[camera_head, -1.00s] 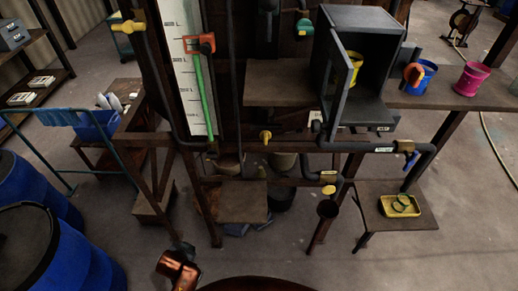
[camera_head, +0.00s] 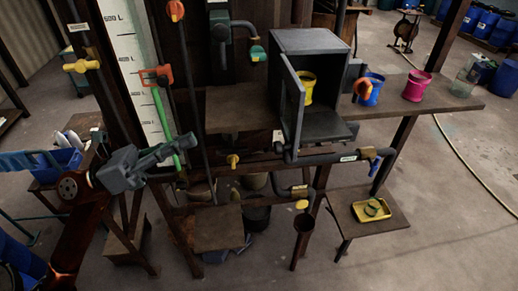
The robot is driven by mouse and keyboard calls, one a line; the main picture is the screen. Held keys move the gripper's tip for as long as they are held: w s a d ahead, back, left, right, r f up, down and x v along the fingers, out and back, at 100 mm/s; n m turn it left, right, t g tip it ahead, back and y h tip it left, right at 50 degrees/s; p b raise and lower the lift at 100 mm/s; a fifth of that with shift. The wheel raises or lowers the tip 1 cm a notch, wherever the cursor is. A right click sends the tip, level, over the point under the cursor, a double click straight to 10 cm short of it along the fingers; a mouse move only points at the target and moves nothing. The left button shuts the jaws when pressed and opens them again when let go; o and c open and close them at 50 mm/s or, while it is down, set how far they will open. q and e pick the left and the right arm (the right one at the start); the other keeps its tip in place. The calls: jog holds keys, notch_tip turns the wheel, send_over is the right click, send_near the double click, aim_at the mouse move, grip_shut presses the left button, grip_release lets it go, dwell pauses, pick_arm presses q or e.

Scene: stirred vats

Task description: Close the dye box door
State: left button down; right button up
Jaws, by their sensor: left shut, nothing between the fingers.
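The dye box (camera_head: 312,42) is a dark grey box on the rusty shelf, right of centre in the head view. Its door (camera_head: 291,104) stands open at the box's left side and points toward me. A yellow cup (camera_head: 307,88) is inside the box. My left gripper (camera_head: 190,142) is shut and empty, left of the door and apart from it, in front of the green rod and the white gauge. My right gripper is not in the view.
A blue cup (camera_head: 369,90) and a pink cup (camera_head: 416,87) stand on the shelf right of the box. Pipes with a blue-handled valve (camera_head: 373,160) run below the box. A yellow tray (camera_head: 379,211) lies on a low stand. A yellow valve handle (camera_head: 233,160) sticks out below the shelf.

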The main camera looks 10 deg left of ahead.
pick_arm(q)
jog(key=d+m+g+y+p, duration=0.2)
jog(key=d+m+p, duration=0.2)
jog(key=d, duration=1.1)
jog(key=shift+w+d+f+g+p, duration=0.2)
jog(key=shift+f+g+p, duration=0.2)
jog(key=shift+p, duration=0.8)
jog(key=shift+d, duration=0.1)
